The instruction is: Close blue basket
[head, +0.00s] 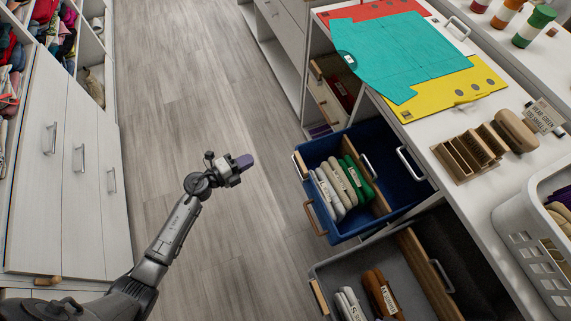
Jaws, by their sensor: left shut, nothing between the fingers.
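The blue basket (393,202) is pulled out of the shelving on the right, like an open drawer. It holds several rolled white, beige and green items (338,185) beside a wooden divider (366,190). A wooden handle (313,217) shows on its left side. My left gripper (245,161) is shut and empty, over the floor to the left of the basket and apart from it. My right gripper is not in view.
A grey basket (335,272) below is also pulled out, with rolled items inside. The white counter (430,128) above holds teal fabric (400,50), brushes and a white crate (530,245). The wooden floor (215,80) is clear; white cabinets (75,170) stand left.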

